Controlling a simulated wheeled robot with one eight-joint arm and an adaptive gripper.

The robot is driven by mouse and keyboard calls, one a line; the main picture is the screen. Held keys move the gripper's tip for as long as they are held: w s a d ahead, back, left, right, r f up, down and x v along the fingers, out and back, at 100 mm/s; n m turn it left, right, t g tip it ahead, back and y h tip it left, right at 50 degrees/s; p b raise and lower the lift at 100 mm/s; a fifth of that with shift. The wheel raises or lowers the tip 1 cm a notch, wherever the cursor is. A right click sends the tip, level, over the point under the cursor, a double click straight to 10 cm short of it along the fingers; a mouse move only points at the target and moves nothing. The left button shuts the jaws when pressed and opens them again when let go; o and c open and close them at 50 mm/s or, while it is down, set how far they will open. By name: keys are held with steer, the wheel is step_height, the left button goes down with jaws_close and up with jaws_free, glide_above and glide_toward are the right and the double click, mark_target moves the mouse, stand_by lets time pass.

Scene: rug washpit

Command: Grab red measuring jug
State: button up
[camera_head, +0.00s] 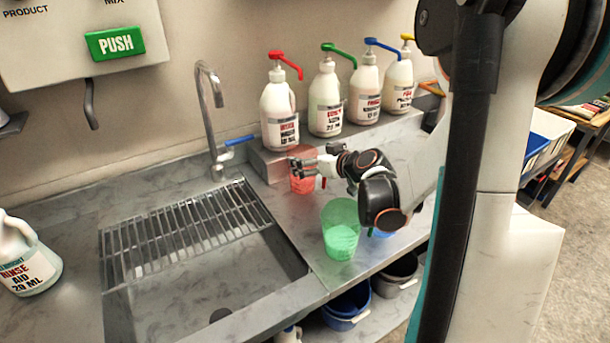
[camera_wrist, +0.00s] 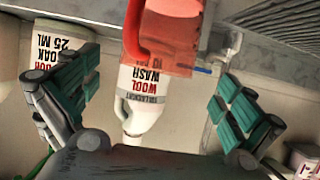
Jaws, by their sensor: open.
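The red measuring jug (camera_head: 303,172) is translucent and stands on the metal counter, in front of the raised ledge. My gripper (camera_head: 309,166) is right at the jug in the head view and covers part of it. In the wrist view, which is upside down, the jug (camera_wrist: 172,45) fills the top middle, with its red handle (camera_wrist: 134,28) on its left. My open gripper (camera_wrist: 150,98) has its green-padded fingers spread wide to either side, with nothing held between them. The jug appears ahead of the fingers; the exact gap cannot be told.
A green jug (camera_head: 341,229) stands close below my wrist, with something blue partly hidden beside it. Several pump bottles (camera_head: 279,108) line the ledge behind. A sink with a rack (camera_head: 187,233), a tap (camera_head: 209,110) and a blue lever (camera_head: 238,141) are to the left.

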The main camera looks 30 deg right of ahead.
mark_target(295, 152)
steer(key=b+x, duration=0.1)
steer(key=x, duration=0.3)
steer(key=shift+w+d+b, duration=0.1)
steer(key=shift+w+b, duration=0.2)
steer(key=shift+w, duration=0.1)
steer(key=shift+s+r, duration=0.1)
steer(key=c, duration=2)
steer(key=shift+o, duration=0.2)
